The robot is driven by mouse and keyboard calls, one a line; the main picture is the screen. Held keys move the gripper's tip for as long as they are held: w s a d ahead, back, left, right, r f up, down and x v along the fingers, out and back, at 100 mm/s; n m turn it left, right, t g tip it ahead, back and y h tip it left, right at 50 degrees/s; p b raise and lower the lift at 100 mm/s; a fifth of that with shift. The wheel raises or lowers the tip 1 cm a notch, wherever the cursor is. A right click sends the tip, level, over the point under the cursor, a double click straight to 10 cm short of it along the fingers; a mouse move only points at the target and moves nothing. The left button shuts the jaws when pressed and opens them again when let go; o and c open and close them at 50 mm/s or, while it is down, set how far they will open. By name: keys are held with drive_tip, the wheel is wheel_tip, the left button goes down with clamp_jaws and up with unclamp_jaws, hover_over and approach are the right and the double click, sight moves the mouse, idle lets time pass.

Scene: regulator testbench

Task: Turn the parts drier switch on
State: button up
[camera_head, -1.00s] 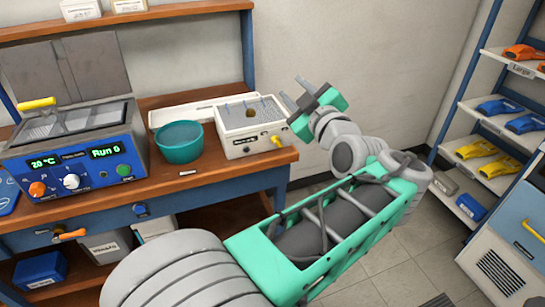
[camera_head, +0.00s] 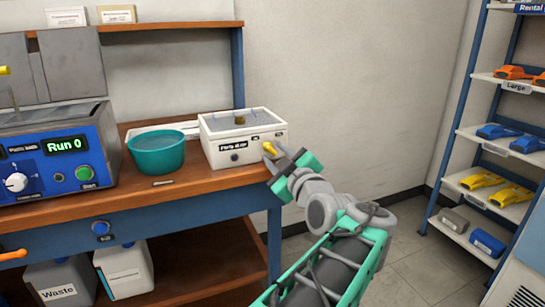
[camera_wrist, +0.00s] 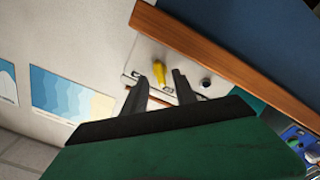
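The parts drier is a white box (camera_head: 222,150) on the right end of the wooden bench; its front also shows in the wrist view (camera_wrist: 150,52). Its yellow switch lever (camera_head: 269,149) sits at the right of the front face. In the wrist view, the yellow switch (camera_wrist: 159,72) appears between the lines of my two fingers, close to their tips. My gripper (camera_head: 277,158) is in front of the drier's right front corner. In the wrist view my gripper (camera_wrist: 160,84) is open and holds nothing. I cannot tell whether a finger touches the switch.
A teal bowl (camera_head: 158,154) stands left of the drier, with a blue control unit (camera_head: 100,150) farther left. The bench's wooden front edge (camera_head: 200,188) runs below the drier. A shelf rack (camera_head: 470,133) stands at the right. The floor between is clear.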

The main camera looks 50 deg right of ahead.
sight(270, 149)
drive_tip(key=x, duration=0.2)
drive_tip(key=shift+w+d, duration=0.15)
drive_tip(key=shift+w, duration=0.15)
drive_tip(key=shift+c, duration=0.5)
clamp_jaws()
